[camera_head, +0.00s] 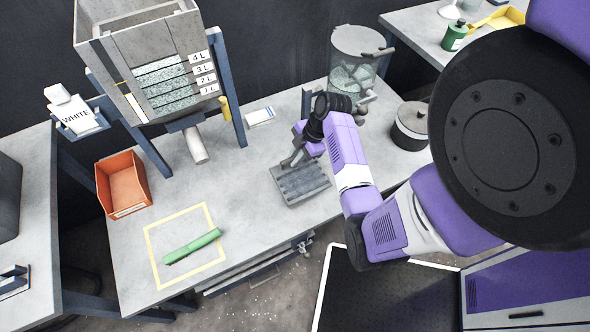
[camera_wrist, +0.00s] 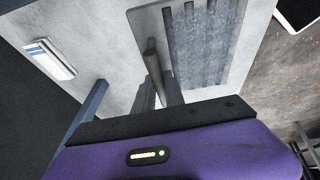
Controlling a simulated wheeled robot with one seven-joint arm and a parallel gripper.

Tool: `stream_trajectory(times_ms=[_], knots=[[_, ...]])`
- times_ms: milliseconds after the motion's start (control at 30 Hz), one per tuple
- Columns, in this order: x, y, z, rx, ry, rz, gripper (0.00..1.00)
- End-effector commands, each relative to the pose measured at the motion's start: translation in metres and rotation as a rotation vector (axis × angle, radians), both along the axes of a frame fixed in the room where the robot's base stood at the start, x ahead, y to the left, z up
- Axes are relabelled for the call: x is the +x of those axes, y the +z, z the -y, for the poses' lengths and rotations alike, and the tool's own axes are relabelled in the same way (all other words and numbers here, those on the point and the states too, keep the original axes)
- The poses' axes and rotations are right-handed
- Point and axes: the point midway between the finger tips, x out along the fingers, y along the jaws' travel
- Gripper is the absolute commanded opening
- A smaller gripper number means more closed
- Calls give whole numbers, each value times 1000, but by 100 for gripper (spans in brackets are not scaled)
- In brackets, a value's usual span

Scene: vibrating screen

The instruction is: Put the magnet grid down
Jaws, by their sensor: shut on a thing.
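The magnet grid (camera_head: 302,184) is a grey slatted plate over the grey workbench, right of its middle. In the wrist view the magnet grid (camera_wrist: 205,40) fills the upper middle, with dark parallel bars and an upright handle (camera_wrist: 152,62). My gripper (camera_head: 297,160) is above the grid's left rear part, shut on its handle. In the wrist view my gripper fingers (camera_wrist: 160,95) close around the handle's near end. The grid looks level and close to the bench, but I cannot tell whether it touches.
A yellow taped rectangle (camera_head: 148,245) on the bench holds a green object (camera_head: 192,246). An orange bin (camera_head: 123,184), a white-and-blue box (camera_head: 260,117), a glass vessel (camera_head: 357,65) and a lidded pot (camera_head: 410,126) stand around. Bare bench lies between the grid and the tape.

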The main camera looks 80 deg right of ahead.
Motion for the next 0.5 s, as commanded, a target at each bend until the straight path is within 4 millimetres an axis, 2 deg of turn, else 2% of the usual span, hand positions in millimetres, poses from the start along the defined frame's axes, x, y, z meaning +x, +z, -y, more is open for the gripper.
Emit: stream_trajectory(times_ms=[100, 333, 500], knots=[[0, -20, 0, 0, -1, 0, 0], [0, -38, 0, 0, 0, 0, 0], [0, -61, 0, 0, -1, 0, 0]])
